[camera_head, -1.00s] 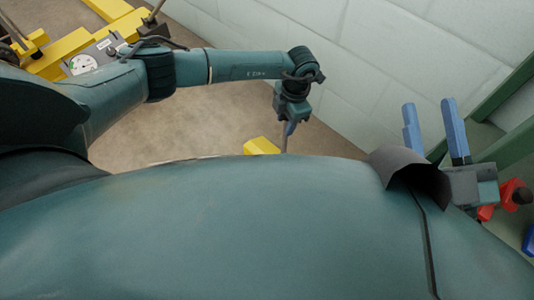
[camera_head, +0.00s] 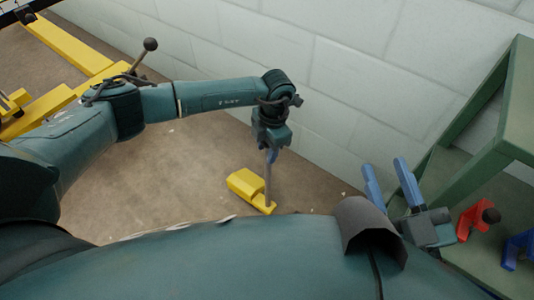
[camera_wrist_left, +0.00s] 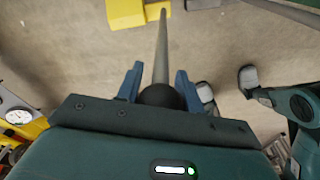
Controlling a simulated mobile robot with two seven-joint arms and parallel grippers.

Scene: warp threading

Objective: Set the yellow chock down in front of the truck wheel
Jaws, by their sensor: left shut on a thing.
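The yellow chock (camera_head: 247,184) hangs at the low end of a grey rod (camera_head: 268,186) in the head view. In the left wrist view, the rod (camera_wrist_left: 162,45) runs from a dark ball between my fingers to the chock (camera_wrist_left: 125,13), cut by the top edge. My left gripper (camera_head: 271,154) points down, shut on the chock's ball-topped rod; its fingers flank the ball in the left wrist view (camera_wrist_left: 159,88). Whether the chock touches the floor I cannot tell. My right gripper (camera_head: 391,184) is open and empty at the right. No truck wheel can be made out.
Yellow beams (camera_head: 68,45) lie at the upper left, with another rod and ball (camera_head: 150,45) behind my left arm. A pale block wall (camera_head: 350,80) bounds the floor. A green shelf (camera_head: 515,110) at right holds a red piece (camera_head: 474,219) and a blue piece (camera_head: 518,248). Bare floor (camera_head: 150,195) surrounds the chock.

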